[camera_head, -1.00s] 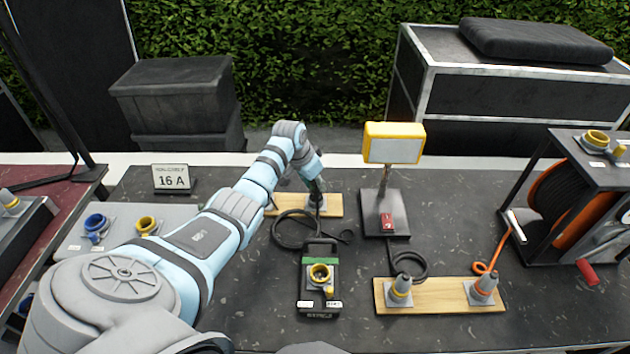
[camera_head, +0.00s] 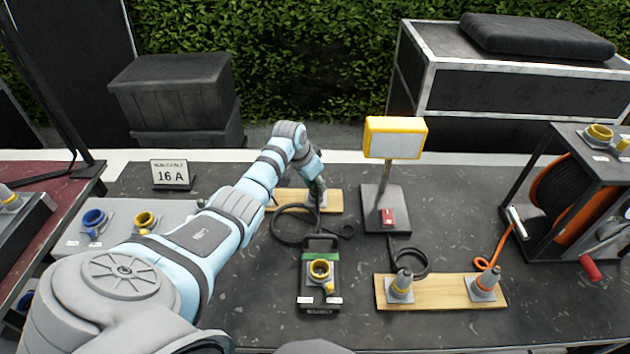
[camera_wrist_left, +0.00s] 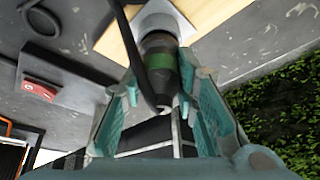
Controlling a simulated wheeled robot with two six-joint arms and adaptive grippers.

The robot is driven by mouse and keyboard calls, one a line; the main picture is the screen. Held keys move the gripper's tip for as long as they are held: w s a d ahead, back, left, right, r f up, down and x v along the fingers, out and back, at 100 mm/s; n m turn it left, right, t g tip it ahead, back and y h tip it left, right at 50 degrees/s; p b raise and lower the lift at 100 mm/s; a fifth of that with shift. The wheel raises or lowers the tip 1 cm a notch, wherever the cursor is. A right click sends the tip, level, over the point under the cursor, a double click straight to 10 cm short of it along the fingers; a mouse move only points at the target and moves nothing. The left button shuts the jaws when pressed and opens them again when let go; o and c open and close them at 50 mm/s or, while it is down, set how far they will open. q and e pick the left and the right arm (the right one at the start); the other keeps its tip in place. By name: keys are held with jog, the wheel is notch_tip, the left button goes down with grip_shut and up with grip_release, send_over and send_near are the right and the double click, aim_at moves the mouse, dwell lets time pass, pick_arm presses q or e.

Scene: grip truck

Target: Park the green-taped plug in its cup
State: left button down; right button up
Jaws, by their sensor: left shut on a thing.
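The green-taped plug (camera_wrist_left: 160,62) is dark with a green band and a cable at its back end. My left gripper (camera_wrist_left: 158,100) is shut on it, its teal fingers on either side of the plug. The plug's front end meets a grey cup (camera_wrist_left: 163,18) on a wooden board; how deep it sits there cannot be told. In the head view my left gripper (camera_head: 317,185) is over the far wooden board (camera_head: 284,200), and the arm hides most of the plug and cup. My right gripper is not in view.
A box with a green band and yellow socket (camera_head: 320,270) stands in front of the board. A yellow-framed lamp (camera_head: 395,138) is to the right. A nearer board (camera_head: 432,292) holds two plugs in cups. A cable reel (camera_head: 570,195) stands far right. Black cable loops beside the gripper.

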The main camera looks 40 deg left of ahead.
pick_arm(q)
jog(key=shift+f, duration=0.3)
jog(key=c, duration=1.2)
grip_release()
jog(key=shift+o, duration=0.2)
jog(key=o, duration=0.3)
jog(key=shift+r, duration=0.1)
notch_tip(320, 180, up, 5)
jog(key=p, duration=0.5)
